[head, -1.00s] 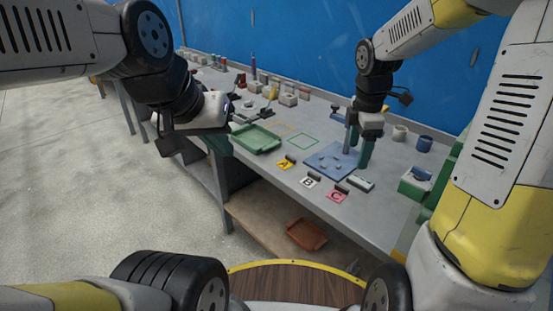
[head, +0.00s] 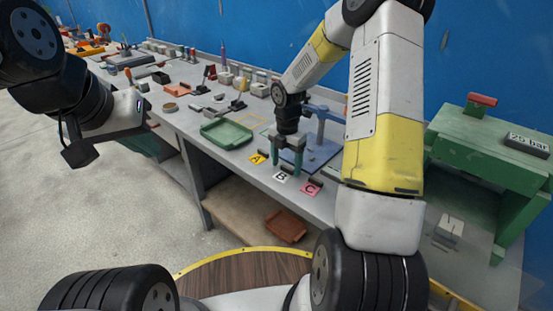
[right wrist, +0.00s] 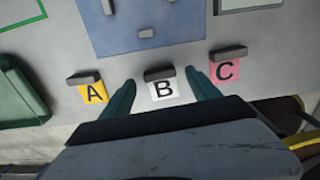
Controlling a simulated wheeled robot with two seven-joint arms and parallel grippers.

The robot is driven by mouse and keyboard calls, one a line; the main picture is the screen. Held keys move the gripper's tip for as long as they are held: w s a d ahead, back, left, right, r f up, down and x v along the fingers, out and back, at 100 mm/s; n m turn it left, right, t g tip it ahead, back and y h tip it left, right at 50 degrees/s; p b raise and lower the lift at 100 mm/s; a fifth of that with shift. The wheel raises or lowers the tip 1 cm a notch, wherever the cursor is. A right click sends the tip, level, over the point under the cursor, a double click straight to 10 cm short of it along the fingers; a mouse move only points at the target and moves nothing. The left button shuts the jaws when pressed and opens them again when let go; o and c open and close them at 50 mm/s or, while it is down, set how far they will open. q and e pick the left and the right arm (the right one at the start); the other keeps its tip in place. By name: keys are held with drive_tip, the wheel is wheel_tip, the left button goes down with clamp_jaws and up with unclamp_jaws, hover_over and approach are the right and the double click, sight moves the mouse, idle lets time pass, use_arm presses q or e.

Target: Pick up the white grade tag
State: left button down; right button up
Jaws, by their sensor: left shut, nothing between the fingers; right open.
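The white grade tag with a black B (head: 281,176) lies on the grey bench near its front edge, between the yellow A tag (head: 257,159) and the pink C tag (head: 311,188). In the right wrist view the white tag (right wrist: 164,91) has a dark grey block (right wrist: 159,73) along its far edge. My right gripper (head: 287,171) is open and points down over the white tag. In the right wrist view its fingers (right wrist: 160,77) stand on either side of the block, with nothing held. My left gripper (head: 148,147) is shut and empty, off the bench's front edge at left.
A blue plate (right wrist: 140,30) lies just behind the tags. A green tray (head: 227,134) sits to their left. An orange-brown tray (head: 286,226) rests on the lower shelf. Small parts crowd the bench's back.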

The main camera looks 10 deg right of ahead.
drive_tip(key=shift+f, duration=0.35)
drive_tip(key=c, duration=1.4)
drive_tip(key=shift+r, duration=0.1)
